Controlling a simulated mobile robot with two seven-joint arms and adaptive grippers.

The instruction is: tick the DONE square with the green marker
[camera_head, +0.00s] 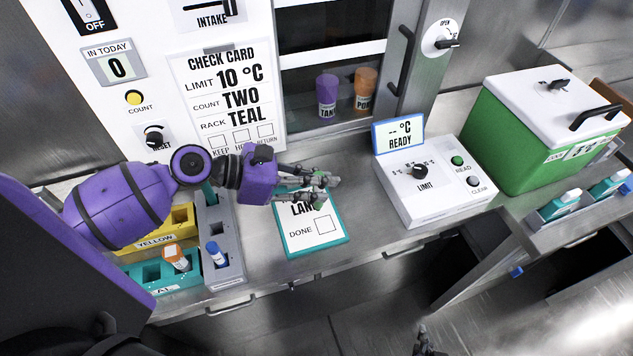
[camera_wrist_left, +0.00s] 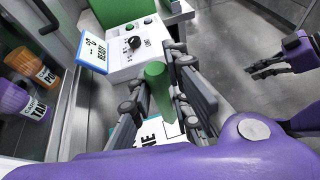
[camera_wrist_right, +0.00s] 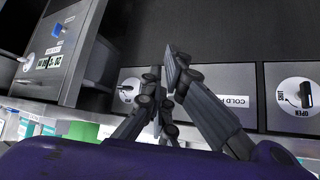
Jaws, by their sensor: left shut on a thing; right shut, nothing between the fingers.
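My left gripper (camera_head: 318,183) is shut on the green marker (camera_wrist_left: 158,88), which stands between its fingers in the left wrist view. The gripper is over the upper part of a teal-edged card (camera_head: 290,240) on the counter. The card's DONE square (camera_head: 324,224) is an empty printed box near its lower right, just below the gripper in the head view. The marker's tip is hidden, so I cannot tell whether it touches the card. My right gripper (camera_wrist_right: 172,95) is shut and empty, away from the counter; its fingertips show at the bottom of the head view (camera_head: 424,345).
A white control box (camera_head: 425,205) with a READY display stands right of the card. A grey marker rack (camera_head: 230,272) with a blue-capped marker (camera_head: 216,252) and a teal rack (camera_head: 150,278) stand left. A green cooler (camera_head: 520,150) is at the right.

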